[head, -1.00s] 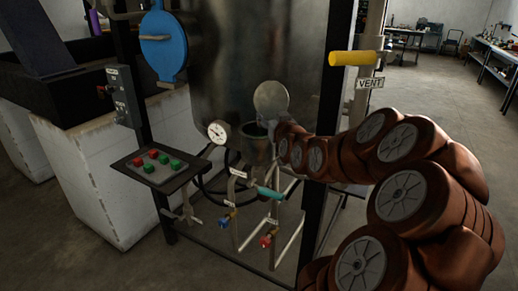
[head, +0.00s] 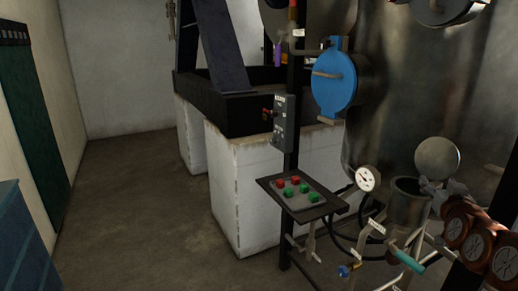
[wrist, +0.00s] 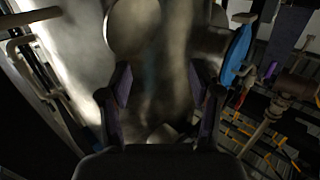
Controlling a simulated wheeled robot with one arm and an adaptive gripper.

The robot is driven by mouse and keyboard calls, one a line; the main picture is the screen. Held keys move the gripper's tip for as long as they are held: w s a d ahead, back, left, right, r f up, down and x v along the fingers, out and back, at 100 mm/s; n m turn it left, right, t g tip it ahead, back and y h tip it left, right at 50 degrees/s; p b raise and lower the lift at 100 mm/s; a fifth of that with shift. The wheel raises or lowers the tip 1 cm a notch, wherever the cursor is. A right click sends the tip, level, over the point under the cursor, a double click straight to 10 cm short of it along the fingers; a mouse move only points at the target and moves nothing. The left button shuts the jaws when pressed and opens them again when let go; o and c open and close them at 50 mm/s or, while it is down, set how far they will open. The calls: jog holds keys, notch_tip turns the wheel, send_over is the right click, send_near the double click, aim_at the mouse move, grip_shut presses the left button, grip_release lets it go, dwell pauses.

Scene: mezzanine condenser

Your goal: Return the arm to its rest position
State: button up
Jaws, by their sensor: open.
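My arm (head: 478,238), reddish-brown with grey joint caps, reaches in from the lower right of the head view. Its gripper end is beside the open metal cup (head: 408,203) with a round lid (head: 437,158) standing up behind it; I cannot tell whether they touch. In the wrist view my gripper (wrist: 160,90) has two dark fingers spread apart, with nothing between them. The round lid (wrist: 132,28) shows just beyond the left finger, in front of the shiny tank.
The large metal tank (head: 385,110) with a blue hatch (head: 334,78) stands close behind. A button panel (head: 300,193), a pressure gauge (head: 367,179) and a teal-handled valve (head: 407,262) are near the arm. Open floor (head: 140,200) lies to the left.

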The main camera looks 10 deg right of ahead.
jog(key=s+a+f+n+g+y, duration=0.1)
jog(key=a+f+g+y, duration=0.2)
jog(key=a, duration=0.5)
jog(key=s+a+f+n+g+y+p, duration=0.1)
jog(key=a+f+n+g+y, duration=0.1)
jog(key=a+f, duration=0.5)
jog(key=s+a+f+n+g+y, duration=0.1)
jog(key=a+f+g+y, duration=0.15)
jog(key=a, duration=0.65)
jog(key=s+a+f+g, duration=0.1)
jog(key=s+a+g, duration=0.4)
jog(key=s, duration=0.7)
jog(key=s+a+f+n+g+p, duration=0.1)
jog(key=s+a+g, duration=0.3)
jog(key=s+a, duration=0.5)
jog(key=s, duration=0.4)
jog(key=shift+n+g+y, duration=0.3)
jog(key=shift+g+y, duration=0.05)
